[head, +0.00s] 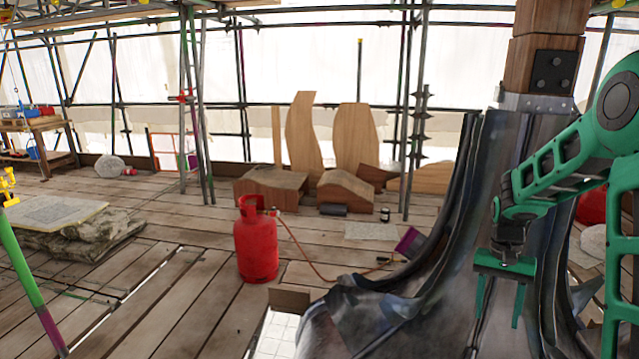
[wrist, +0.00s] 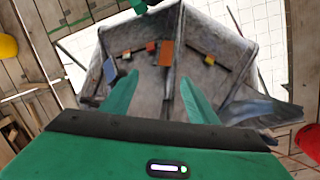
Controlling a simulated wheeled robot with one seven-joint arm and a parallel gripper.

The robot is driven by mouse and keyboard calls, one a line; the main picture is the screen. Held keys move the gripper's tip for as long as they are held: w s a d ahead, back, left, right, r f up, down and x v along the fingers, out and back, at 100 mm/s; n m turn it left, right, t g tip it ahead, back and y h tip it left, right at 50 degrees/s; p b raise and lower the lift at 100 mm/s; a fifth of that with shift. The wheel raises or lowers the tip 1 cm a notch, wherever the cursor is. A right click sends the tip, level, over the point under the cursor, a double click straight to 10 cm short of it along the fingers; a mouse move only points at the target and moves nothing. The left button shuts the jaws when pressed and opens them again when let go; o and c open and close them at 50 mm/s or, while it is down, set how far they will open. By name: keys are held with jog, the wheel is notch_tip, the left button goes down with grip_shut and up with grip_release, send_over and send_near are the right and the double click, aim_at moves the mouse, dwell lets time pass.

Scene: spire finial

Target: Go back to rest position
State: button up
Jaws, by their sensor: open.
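My gripper (head: 498,305) is green, points down and is open, with nothing between its fingers. In the head view it hangs at the right, in front of the grey metal-clad spire base (head: 400,315). In the wrist view the two green fingers (wrist: 160,98) stand apart, over a grey angular surface (wrist: 205,35). Several small coloured pieces, among them an orange one (wrist: 166,53) and a blue one (wrist: 109,70), lie on that surface. Whether the fingertips touch the metal cannot be told.
A red gas cylinder (head: 257,245) with a hose stands on the plank floor. Cut wooden shapes (head: 357,138) stand at the back. A wooden post (head: 545,65) rises from the spire. A stone slab (head: 50,215) lies at the left. Scaffold poles surround the deck. Planks at centre left are mostly clear.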

jog(key=s+r+t, duration=0.1)
jog(key=s+r, duration=1)
jog(key=s, duration=0.5)
jog(key=s+a+n+t, duration=0.1)
jog(key=s+a, duration=0.1)
jog(key=s, duration=1.1)
jog(key=shift+s+a+r, duration=0.2)
jog(key=shift+s+r, duration=0.15)
jog(key=shift+r, duration=0.1)
jog(key=shift+w+f, duration=0.25)
jog(key=shift+w, duration=0.4)
